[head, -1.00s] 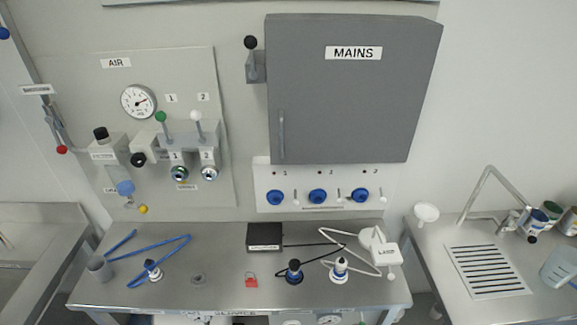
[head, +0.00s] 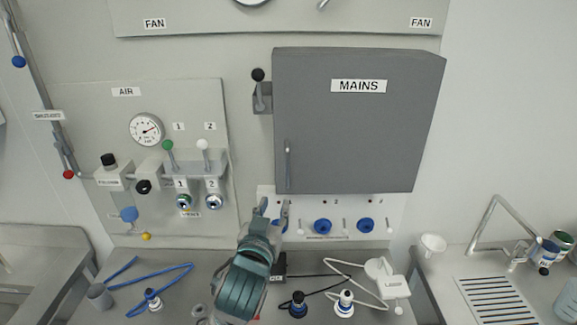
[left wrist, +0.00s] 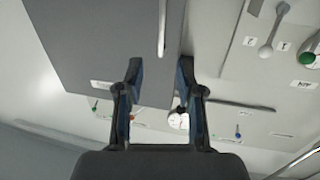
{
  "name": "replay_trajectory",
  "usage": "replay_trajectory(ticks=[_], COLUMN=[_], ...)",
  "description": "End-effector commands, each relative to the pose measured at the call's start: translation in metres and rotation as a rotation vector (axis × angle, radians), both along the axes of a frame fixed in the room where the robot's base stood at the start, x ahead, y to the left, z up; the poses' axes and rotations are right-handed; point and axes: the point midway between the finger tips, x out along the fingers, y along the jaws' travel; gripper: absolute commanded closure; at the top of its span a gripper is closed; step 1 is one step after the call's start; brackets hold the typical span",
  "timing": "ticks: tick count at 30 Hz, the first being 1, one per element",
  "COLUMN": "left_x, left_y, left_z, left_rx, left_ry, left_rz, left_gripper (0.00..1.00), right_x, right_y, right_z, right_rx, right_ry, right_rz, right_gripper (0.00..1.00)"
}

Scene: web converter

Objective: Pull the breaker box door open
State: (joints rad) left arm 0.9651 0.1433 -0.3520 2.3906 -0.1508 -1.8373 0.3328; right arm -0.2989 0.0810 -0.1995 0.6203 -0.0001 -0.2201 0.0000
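The grey breaker box marked MAINS (head: 390,140) is on the wall and its door is shut flat. The upright bar handle (head: 288,160) is near the door's lower left edge. It also shows in the left wrist view as a pale bar (left wrist: 162,28), lined up with the gap between the fingers and beyond their tips. My left gripper (head: 274,208) is just below the handle in the head view, fingers pointing up. In the left wrist view my left gripper (left wrist: 161,75) is open with nothing between its fingers. My right gripper is not in view.
A black-knobbed lever (head: 258,90) sits left of the box. Blue knobs (head: 322,226) line a panel under it. The AIR panel (head: 180,110) is to the left. The bench below holds blue tubing (head: 165,273) and a white cabled device (head: 384,280).

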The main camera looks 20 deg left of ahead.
Motion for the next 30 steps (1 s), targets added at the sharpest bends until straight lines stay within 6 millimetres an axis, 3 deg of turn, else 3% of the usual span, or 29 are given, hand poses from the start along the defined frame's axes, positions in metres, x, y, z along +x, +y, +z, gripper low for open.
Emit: replay_trajectory(ticks=[3, 8, 24, 30], left_x=[-0.004, 0.010, 0.131, 0.159], left_y=[-0.001, 0.001, 0.011, 0.013], left_z=[0.020, 0.023, 0.023, 0.023], left_rx=[-0.004, -0.004, -0.004, -0.004], left_ry=[-0.040, -0.042, -0.039, -0.042], left_rz=[0.005, 0.008, 0.008, 0.006], left_gripper=[0.63, 0.63, 0.63, 0.63], right_x=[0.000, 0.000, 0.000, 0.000], right_y=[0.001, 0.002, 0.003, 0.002], right_z=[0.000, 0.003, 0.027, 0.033], right_rx=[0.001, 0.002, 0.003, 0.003], right_ry=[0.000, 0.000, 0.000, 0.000], right_rz=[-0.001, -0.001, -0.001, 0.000], right_gripper=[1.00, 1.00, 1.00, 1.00])
